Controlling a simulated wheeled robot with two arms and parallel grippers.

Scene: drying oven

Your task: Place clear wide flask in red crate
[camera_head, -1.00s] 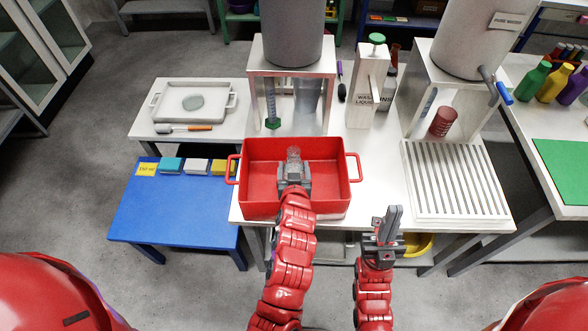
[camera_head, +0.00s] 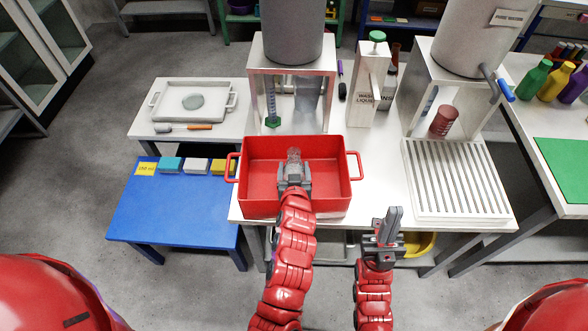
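The red crate (camera_head: 327,146) stands at the front left of the white table, with a handle at each side. A small clear flask (camera_head: 293,155) shows inside the crate's outline, just beyond my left gripper (camera_head: 294,168). The gripper's fingers lie either side of the flask's near end and appear shut on it; part of the flask is hidden by them. I cannot tell whether the flask touches the crate floor. My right gripper (camera_head: 394,215) is at the table's front edge, right of the crate, its fingers together and empty.
A slatted white rack (camera_head: 458,180) and a dark red cup (camera_head: 443,121) are to the right. A wash-liquid dispenser (camera_head: 366,88) stands behind the crate. A blue table (camera_head: 170,220) with small coloured blocks is on the left. The crate's floor beside the flask looks clear.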

